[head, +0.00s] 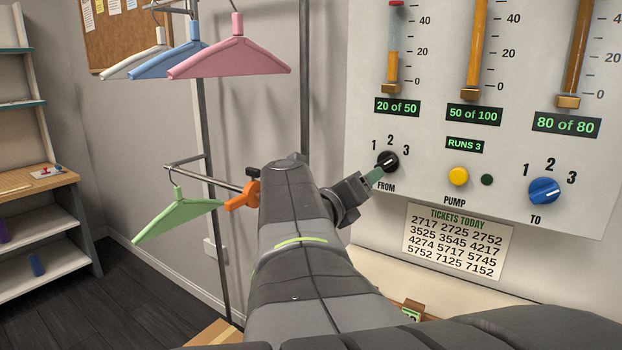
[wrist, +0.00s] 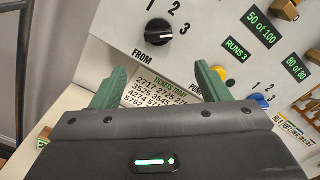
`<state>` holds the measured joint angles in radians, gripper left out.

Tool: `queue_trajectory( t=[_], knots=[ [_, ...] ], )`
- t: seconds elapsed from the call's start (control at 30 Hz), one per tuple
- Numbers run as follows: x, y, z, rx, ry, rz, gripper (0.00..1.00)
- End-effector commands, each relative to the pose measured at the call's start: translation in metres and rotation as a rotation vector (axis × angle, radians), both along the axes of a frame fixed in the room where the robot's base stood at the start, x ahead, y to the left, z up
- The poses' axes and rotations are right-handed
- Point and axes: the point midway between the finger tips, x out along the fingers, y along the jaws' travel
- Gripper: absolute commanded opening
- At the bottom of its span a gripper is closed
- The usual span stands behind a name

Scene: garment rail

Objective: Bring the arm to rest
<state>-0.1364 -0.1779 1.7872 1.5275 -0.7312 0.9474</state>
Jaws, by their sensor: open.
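My gripper (head: 374,178) is in front of the panel, close to the black FROM knob (head: 387,161) in the head view. In the wrist view my gripper (wrist: 157,88) shows two green fingers spread apart with nothing between them. The FROM knob (wrist: 160,32) lies beyond and above the fingertips there, apart from them. My arm (head: 290,240) stretches up from the bottom of the head view, bent toward the panel on the right.
The panel (head: 420,220) carries gauges, a yellow PUMP button (head: 458,176) and a blue TO knob (head: 544,191). Left of my arm, a green hanger (head: 178,215) hangs on a lower rail beside an orange lever (head: 242,195). White, blue and pink hangers (head: 230,58) hang above.

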Motion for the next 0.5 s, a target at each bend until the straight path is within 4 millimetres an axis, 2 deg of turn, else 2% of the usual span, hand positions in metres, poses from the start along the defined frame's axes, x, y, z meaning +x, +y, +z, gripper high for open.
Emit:
queue_trajectory(
  t=[0.5],
  knots=[
    [0.074, -0.051, -0.001, -0.001, 0.004, -0.003, 0.69]
  ],
)
